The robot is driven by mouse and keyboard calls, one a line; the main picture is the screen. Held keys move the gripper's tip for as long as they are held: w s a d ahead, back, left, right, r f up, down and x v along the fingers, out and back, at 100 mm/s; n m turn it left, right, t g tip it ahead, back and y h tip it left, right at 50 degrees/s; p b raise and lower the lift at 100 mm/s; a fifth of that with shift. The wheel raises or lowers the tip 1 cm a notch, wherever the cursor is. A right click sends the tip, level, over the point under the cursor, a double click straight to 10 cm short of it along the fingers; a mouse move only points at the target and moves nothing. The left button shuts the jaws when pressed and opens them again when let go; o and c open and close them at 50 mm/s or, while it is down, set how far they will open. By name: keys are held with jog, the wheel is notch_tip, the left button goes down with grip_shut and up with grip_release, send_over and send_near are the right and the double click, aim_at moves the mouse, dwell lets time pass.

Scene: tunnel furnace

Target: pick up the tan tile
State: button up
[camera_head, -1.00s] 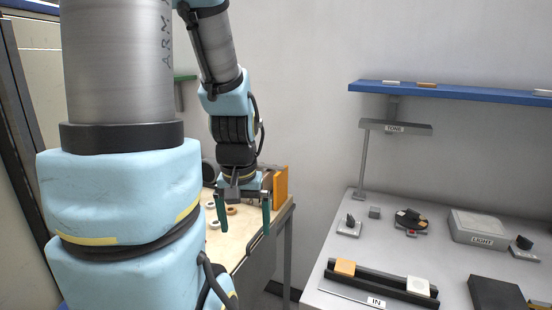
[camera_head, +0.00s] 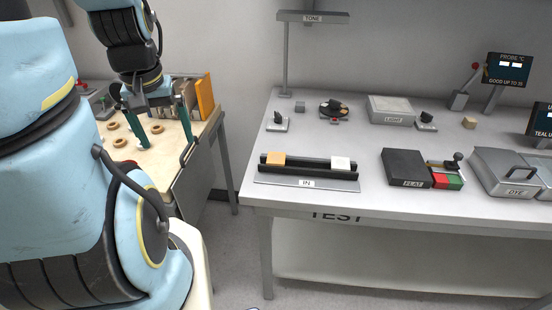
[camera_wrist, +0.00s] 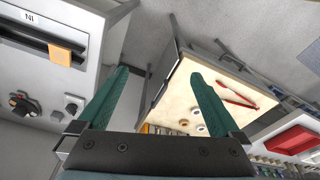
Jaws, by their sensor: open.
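The tan tile (camera_head: 276,158) stands at the left end of the black rack (camera_head: 308,172) marked IN, on the grey test table. A white tile (camera_head: 341,163) stands at the rack's right end. In the wrist view the tan tile (camera_wrist: 60,56) shows at the upper left, beyond the left finger. My gripper (camera_head: 166,143) has green fingers, spread apart with nothing between them. It hangs over the wooden-topped table, left of the rack and well apart from the tile. Its fingers also show in the wrist view (camera_wrist: 160,75).
The wooden-topped table (camera_head: 165,155) holds several rings and upright boards. The test table (camera_head: 370,135) also carries a lamp stand marked TONE (camera_head: 286,60), a LIGHT box (camera_head: 391,110), a black FLAT block (camera_head: 405,167) and a DYE box (camera_head: 508,172). A floor gap separates the tables.

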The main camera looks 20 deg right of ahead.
jog(key=shift+c, duration=0.2)
jog(key=n+g+b, duration=0.2)
jog(key=n+b, duration=0.6)
jog(key=n, duration=0.6)
send_over(273, 157)
notch_tip(273, 157, down, 4)
jog(key=f, duration=0.2)
jog(key=f+p, duration=0.1)
jog(key=f, duration=0.1)
jog(key=shift+s+a, duration=0.15)
jog(key=shift+s, duration=0.15)
jog(key=shift+w+f+p, duration=0.2)
jog(key=shift+f+p, duration=0.6)
jog(key=shift+f, duration=2.05)
jog(key=shift+c, duration=0.4)
jog(key=c, duration=1.4)
